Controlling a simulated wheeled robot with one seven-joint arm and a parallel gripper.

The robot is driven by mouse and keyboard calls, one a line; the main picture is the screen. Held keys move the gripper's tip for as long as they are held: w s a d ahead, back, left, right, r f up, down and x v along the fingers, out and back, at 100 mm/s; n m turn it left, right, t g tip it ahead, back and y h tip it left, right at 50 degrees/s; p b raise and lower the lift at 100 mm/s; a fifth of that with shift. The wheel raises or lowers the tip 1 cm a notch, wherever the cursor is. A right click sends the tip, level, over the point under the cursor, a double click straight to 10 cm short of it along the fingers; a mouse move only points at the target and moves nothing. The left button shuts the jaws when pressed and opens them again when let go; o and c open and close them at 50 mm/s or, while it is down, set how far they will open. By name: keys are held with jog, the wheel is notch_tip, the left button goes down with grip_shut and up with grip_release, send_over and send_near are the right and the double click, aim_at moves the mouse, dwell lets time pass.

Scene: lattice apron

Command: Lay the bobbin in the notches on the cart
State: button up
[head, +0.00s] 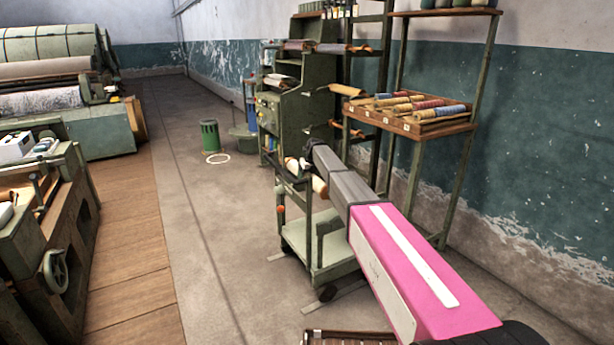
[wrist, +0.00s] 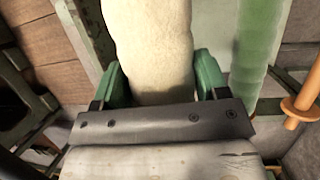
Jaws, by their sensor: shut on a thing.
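My gripper (head: 306,171) is at the end of my outstretched arm, above the near end of the green cart (head: 312,240). In the wrist view, its two green fingers (wrist: 160,84) are shut on the pale cream bobbin (wrist: 148,42), one on each side. The bobbin runs away from the palm and out of the top of the picture. In the head view, part of the bobbin (head: 319,186) shows beside the gripper; my arm hides some of it. The cart's notches cannot be made out, and I cannot tell whether the bobbin touches the cart.
A green machine cabinet (head: 300,110) stands behind the cart. A wooden rack tray (head: 408,122) with coloured bobbins is to the right, by the wall. A green bin (head: 209,136) stands on the floor to the left. The floor left of the cart is mostly clear.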

notch_tip(320, 180, down, 10)
dwell(1.1)
jog(key=shift+f, duration=1.55)
dwell(2.4)
jog(key=o, duration=1.3)
jog(key=shift+d, duration=0.1)
jog(key=v, duration=1)
jog(key=shift+s+r, duration=0.15)
jog(key=shift+r, duration=0.2)
jog(key=shift+d, duration=0.1)
